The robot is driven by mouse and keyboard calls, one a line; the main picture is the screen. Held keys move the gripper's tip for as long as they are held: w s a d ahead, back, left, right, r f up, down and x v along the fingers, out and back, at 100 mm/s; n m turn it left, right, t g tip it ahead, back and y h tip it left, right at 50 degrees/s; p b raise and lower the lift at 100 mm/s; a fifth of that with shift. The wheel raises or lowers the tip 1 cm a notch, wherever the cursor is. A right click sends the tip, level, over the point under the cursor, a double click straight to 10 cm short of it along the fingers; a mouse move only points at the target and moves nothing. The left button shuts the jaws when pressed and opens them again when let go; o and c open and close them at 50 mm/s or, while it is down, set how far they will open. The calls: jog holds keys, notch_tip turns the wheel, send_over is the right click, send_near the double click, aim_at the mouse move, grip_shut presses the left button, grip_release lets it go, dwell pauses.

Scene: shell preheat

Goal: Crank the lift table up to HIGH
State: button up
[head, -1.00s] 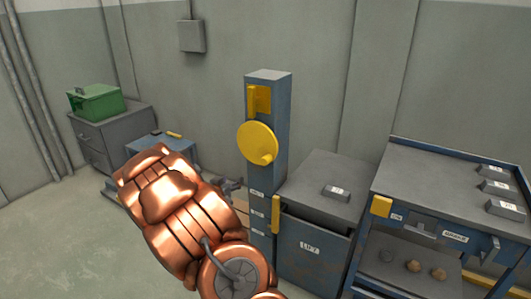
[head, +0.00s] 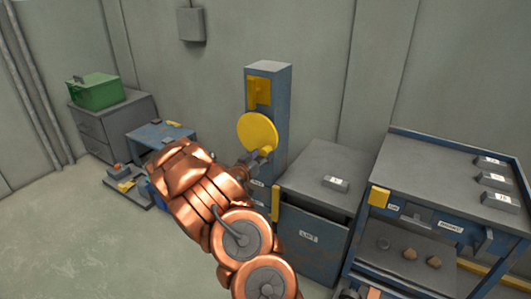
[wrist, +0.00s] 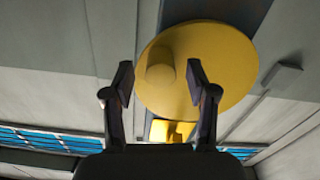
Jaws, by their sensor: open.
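The yellow crank disc (head: 257,132) is on the front of a blue-grey post (head: 268,90). Its round handle knob (head: 266,151) sits at the disc's lower right. My gripper (head: 258,160) is close to the knob at the end of my copper arm. In the wrist view the disc (wrist: 225,65) fills the upper middle, and the knob (wrist: 160,70) shows between and beyond the fingertips of my open gripper (wrist: 160,80). I cannot tell whether a finger touches the knob. The blue lift table (head: 150,133) is low at the left, partly hidden behind my arm.
A grey cabinet (head: 325,165) stands right of the post, and a blue workbench (head: 430,170) farther right. A green box (head: 95,90) sits on a grey drawer unit (head: 105,125) at the back left. The floor (head: 60,230) at the left front is clear.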

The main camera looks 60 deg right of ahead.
jog(key=shift+w+d, duration=0.1)
jog(key=shift+d, duration=1.15)
grip_shut()
